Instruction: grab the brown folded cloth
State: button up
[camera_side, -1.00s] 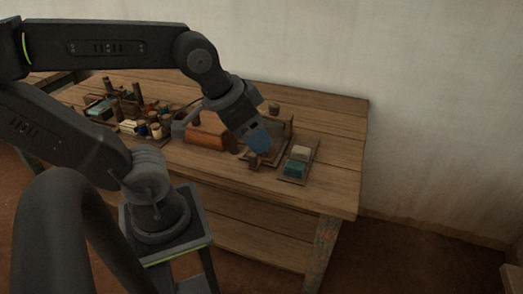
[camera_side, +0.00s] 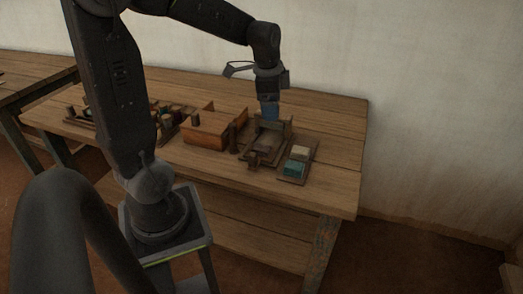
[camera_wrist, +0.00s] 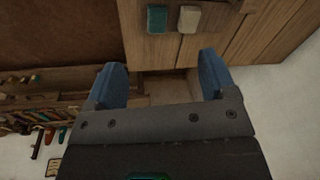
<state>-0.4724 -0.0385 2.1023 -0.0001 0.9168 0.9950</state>
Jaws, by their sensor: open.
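My gripper (camera_side: 269,110) points down over a small wooden frame (camera_side: 246,158) on the table. In the wrist view its two blue fingers (camera_wrist: 162,68) stand wide apart with nothing held between them. A small dull-brown thing (camera_side: 264,143) lies inside the frame, just in front of and below the fingers in the side view; it may be the brown folded cloth, but it is too dark and small to be sure. In the wrist view, pale wood shows between the fingers and I cannot make out the cloth; the gripper body hides the area below.
A tray (camera_side: 283,178) right of the frame holds a teal folded piece (camera_side: 294,169) and a cream one (camera_side: 301,153). An orange-brown wooden box (camera_side: 205,130) stands left of the frame. Several small items crowd the table's left. The table's right end is clear.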

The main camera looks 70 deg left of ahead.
jog(key=w+a+f+m+g, duration=0.1)
jog(key=a+f+m+g, duration=0.15)
jog(key=a+f, duration=0.65)
send_over(260, 147)
jog(key=shift+m+t+h, duration=0.25)
jog(key=shift+t+h, duration=0.15)
jog(key=shift+t, duration=0.05)
jog(key=f, duration=0.5)
jog(key=shift+s+a+f, duration=0.15)
jog(key=shift+a, duration=0.15)
jog(key=shift+d+f, duration=0.15)
jog(key=shift+f, duration=1.5)
jog(key=shift+d+f, duration=0.15)
jog(key=shift+f, duration=1.45)
jog(key=shift+c, duration=0.3)
